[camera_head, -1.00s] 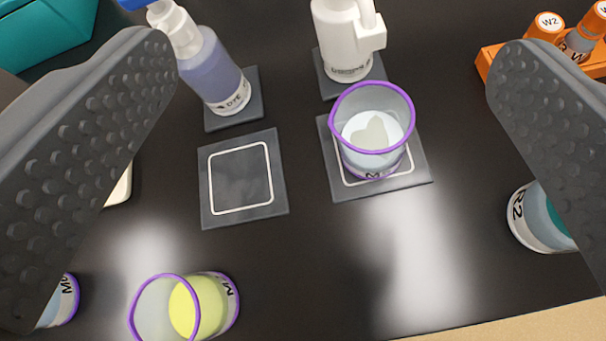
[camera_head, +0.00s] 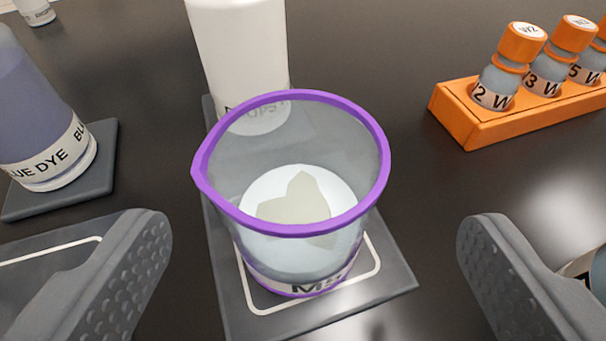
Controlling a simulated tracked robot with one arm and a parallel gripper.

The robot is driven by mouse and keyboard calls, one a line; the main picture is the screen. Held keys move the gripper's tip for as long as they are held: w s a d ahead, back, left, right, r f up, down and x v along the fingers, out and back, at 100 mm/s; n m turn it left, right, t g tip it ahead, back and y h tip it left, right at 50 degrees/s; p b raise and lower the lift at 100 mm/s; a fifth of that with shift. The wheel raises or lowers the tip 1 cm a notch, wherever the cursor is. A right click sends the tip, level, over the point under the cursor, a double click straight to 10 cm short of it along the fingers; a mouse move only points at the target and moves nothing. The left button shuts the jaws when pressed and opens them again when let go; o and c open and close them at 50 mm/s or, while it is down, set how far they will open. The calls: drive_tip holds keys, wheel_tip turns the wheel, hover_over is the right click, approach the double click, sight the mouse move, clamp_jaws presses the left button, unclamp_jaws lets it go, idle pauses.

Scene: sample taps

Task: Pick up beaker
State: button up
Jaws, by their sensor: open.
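A clear beaker (camera_head: 295,255) with a purple rim stands upright on a dark square mat (camera_head: 385,285) with a white outline. It holds a pale, whitish liquid, and a label beginning with M shows low on its front. My gripper (camera_head: 315,235) is open, with one textured finger at the left and one at the right. The beaker stands between the fingers in the picture, a little beyond their tips, with a gap on each side. Neither finger appears to touch it.
A white bottle (camera_head: 240,50) stands close behind the beaker. A blue dye bottle (camera_head: 40,120) stands on a pad at the left. An orange rack (camera_head: 470,125) with orange-capped vials is at the back right. Another container is partly hidden behind the right finger. The dark table between beaker and rack is clear.

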sight(298, 146)
drive_tip(key=shift+x, duration=1.15)
drive_tip(key=x, duration=0.4)
drive_tip(key=shift+s+a+f, duration=0.15)
drive_tip(key=shift+a+f, duration=0.1)
drive_tip(key=shift+a, duration=0.1)
drive_tip(key=shift+w+f, duration=0.1)
drive_tip(key=shift+w, duration=0.4)
drive_tip(key=c, duration=1.1)
